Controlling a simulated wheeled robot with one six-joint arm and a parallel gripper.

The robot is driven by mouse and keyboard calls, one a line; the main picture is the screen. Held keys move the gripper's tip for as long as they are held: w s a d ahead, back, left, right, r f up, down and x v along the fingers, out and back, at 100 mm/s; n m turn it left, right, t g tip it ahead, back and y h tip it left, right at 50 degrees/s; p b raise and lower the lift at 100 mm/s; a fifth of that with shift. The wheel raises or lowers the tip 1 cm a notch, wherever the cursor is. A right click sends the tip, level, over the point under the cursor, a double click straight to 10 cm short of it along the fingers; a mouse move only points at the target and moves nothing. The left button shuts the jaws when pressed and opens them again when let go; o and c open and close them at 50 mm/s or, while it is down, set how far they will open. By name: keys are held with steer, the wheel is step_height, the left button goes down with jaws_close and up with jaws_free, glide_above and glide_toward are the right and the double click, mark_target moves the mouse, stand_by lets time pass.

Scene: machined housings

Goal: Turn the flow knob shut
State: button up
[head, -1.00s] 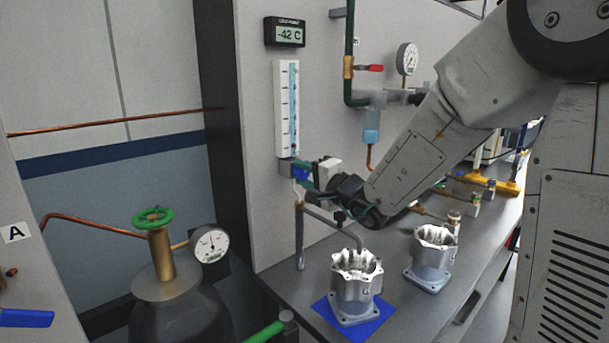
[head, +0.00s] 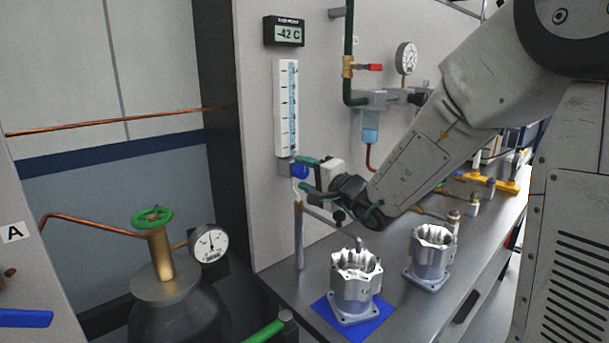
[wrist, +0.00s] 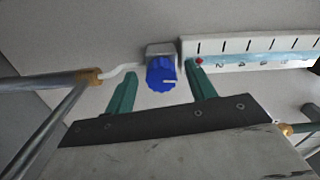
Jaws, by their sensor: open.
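The blue flow knob (head: 299,171) sits on a grey block below the white flow meter (head: 288,108) on the wall panel. The wrist view shows the knob (wrist: 161,76) with a white mark on its face. My gripper (wrist: 160,68) is open, its two green fingers on either side of the knob with a gap on each side. In the head view my gripper (head: 302,174) is at the knob, which shows partly between the fingers. The flow meter's red float (wrist: 199,61) shows near the low end of the scale in the wrist view.
One machined housing (head: 355,282) stands on a blue mat (head: 380,318) on the bench, beneath a bent pipe. A second housing (head: 430,258) stands to its right. A gas cylinder with a green handwheel (head: 152,218) and gauge is at the left. A display (head: 285,32) reads -42 C.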

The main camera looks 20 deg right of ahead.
steer(key=v, duration=0.7)
